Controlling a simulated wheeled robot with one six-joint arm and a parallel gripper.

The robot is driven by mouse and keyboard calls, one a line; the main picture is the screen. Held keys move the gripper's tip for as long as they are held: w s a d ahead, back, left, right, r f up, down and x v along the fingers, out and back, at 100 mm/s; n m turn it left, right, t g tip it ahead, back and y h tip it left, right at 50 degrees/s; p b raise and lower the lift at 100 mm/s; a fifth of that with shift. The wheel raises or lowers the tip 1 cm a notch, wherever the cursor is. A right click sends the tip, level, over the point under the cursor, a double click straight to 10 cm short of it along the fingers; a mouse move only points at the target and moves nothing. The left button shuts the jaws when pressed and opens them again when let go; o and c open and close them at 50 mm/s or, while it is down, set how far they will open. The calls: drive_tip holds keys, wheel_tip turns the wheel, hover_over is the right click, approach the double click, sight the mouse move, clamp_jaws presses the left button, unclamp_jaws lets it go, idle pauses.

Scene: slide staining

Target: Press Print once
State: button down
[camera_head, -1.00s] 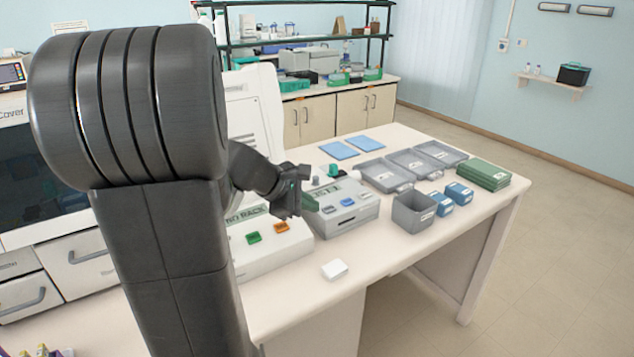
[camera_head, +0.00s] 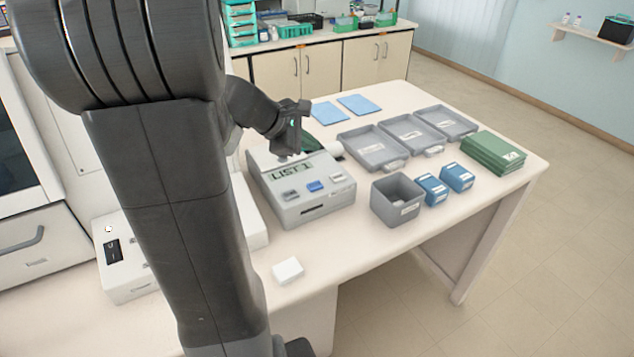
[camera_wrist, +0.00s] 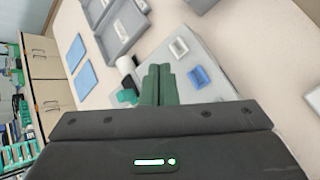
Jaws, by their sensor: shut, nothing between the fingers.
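The grey printer (camera_head: 300,207) stands on the bench with a display (camera_head: 291,172) that reads "LIST" and a further character I cannot make out. Its front face has a blue button (camera_head: 315,186) between two grey-white buttons, and a dark slot (camera_head: 313,210) below. Button labels are too small to read. My gripper (camera_head: 290,152) is above the rear of the printer, shut and empty, apart from the buttons. In the wrist view, the green fingertips (camera_wrist: 159,72) are together over the printer, with the blue button (camera_wrist: 198,76) to their right and a pale button (camera_wrist: 179,47) beyond.
A grey bin (camera_head: 398,200) and two blue boxes (camera_head: 432,189) stand right of the printer. Grey trays (camera_head: 374,150) and green folders (camera_head: 493,153) lie behind. A small white block (camera_head: 288,270) lies in front. My arm hides the left side.

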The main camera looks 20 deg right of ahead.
sight(310, 186)
drive_tip(key=shift+f, duration=0.2)
wheel_tip(310, 186, down, 8)
drive_tip(key=b, duration=0.7)
drive_tip(key=shift+f, duration=0.25)
idle(1.6)
drive_tip(key=shift+f+b, duration=0.4)
drive_tip(key=shift+b, duration=0.2)
drive_tip(key=shift+f+b, duration=0.3)
drive_tip(key=shift+b, duration=0.05)
drive_tip(key=shift+r, duration=0.1)
idle(0.5)
drive_tip(key=shift+r+p, duration=0.6)
drive_tip(key=shift+r, duration=0.05)
